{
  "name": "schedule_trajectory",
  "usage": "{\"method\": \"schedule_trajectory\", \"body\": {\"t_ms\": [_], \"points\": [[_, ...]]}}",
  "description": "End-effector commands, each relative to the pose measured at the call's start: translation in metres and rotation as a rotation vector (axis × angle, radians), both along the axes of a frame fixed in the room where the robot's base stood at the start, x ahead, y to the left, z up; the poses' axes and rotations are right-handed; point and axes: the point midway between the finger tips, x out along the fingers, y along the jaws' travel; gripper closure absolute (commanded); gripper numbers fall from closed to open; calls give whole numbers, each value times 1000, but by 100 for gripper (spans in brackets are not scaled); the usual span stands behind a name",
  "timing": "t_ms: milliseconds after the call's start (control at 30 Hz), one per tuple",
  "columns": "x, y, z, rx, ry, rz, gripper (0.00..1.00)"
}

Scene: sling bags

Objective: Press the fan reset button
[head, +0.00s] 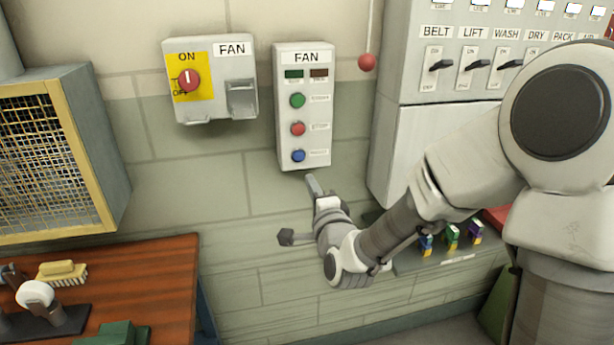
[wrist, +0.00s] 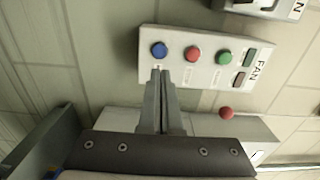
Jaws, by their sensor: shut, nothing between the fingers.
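The fan control box (head: 288,115) is on the wall, with a green button (head: 297,100), a red button (head: 298,129) and a blue button (head: 298,156) from top to bottom. Their small labels are too blurred to read. In the wrist view the blue button (wrist: 159,50) is at the left end of the box (wrist: 200,78). My gripper (head: 312,181) is shut and empty, just below the box in the head view. In the wrist view my fingertips (wrist: 158,72) end just short of the blue button; I see no contact.
A FAN switch box (head: 218,100) with a red rotary knob (head: 188,80) is left of the control box. A red ball (head: 367,62) hangs on a cord to the right, beside a grey switch cabinet (head: 403,90). A wooden bench (head: 160,270) is at lower left.

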Motion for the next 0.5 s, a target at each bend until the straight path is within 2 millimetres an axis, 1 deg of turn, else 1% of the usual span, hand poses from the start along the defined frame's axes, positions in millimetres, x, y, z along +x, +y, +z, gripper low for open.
{"method": "schedule_trajectory", "body": {"t_ms": [33,100,200,500], "points": [[-7,-2,0,-2,-2,-1,100],[-15,-5,0,-1,-1,-1,100],[-22,-7,0,0,0,-1,100],[-25,-7,0,1,-1,-1,100]]}}
